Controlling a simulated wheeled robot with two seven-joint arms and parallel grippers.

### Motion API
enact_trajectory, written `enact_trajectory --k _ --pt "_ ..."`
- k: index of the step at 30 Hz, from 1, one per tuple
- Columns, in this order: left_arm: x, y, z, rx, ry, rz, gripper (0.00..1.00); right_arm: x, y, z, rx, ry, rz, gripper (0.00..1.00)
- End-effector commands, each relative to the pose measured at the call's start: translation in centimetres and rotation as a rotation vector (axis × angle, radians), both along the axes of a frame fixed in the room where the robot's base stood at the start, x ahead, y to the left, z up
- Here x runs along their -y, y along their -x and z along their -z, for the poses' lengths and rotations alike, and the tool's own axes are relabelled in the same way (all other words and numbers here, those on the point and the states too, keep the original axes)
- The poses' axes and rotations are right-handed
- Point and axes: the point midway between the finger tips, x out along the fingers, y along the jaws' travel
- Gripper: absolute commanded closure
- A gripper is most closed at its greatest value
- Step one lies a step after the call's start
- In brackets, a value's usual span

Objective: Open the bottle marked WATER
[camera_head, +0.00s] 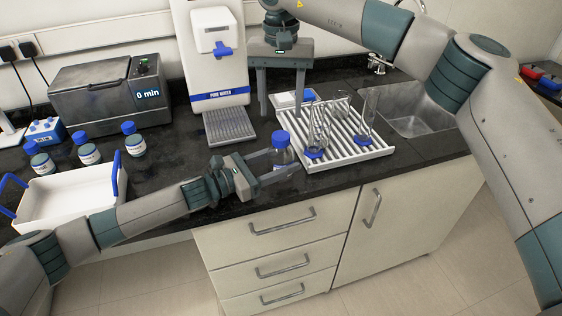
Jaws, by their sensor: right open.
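A clear bottle with a blue cap (281,138) stands upright near the front edge of the black counter. Its label cannot be read here. My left gripper (282,162) reaches in from the left, with its fingers on either side of the bottle body, shut on it below the cap. My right gripper (282,104) points down, open and empty, above and behind the bottle cap; its two fingers are wide apart. Several small bottles with blue caps (134,143) stand at the left, their labels too small to read.
A white drying rack (347,156) with glassware stands right of the bottle, close to the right gripper. A PURE WATER dispenser (216,70) stands behind. A grey bath reading 0 min (95,97), a white tray with blue handles (70,190) and a sink (420,115) flank them.

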Motion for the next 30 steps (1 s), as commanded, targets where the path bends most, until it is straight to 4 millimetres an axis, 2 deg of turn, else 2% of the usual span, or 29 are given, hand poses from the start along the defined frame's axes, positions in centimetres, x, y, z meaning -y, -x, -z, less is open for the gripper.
enact_trajectory --k 1,6,11,17,23,30 --pt "-0.02 0.00 0.01 0.000 0.000 0.000 0.60 0.00 0.00 0.00 0.000 0.000 0.000 0.49" --pt "-0.03 -0.01 0.01 0.000 0.000 0.000 1.00 -0.01 0.00 0.00 0.000 0.000 0.000 0.49" --pt "-0.04 0.00 0.01 0.000 0.000 0.000 1.00 -0.01 0.00 0.00 0.000 0.000 0.023 0.49" --pt "-0.04 0.00 0.02 0.000 0.000 0.000 1.00 -0.01 0.00 -0.01 0.000 0.000 0.142 0.49" --pt "-0.03 0.01 0.02 0.000 0.000 0.000 1.00 0.00 -0.01 -0.02 0.000 0.000 0.382 0.49" --pt "-0.04 0.00 0.02 0.000 0.000 0.000 1.00 -0.01 -0.02 -0.02 0.001 -0.001 0.742 0.49"
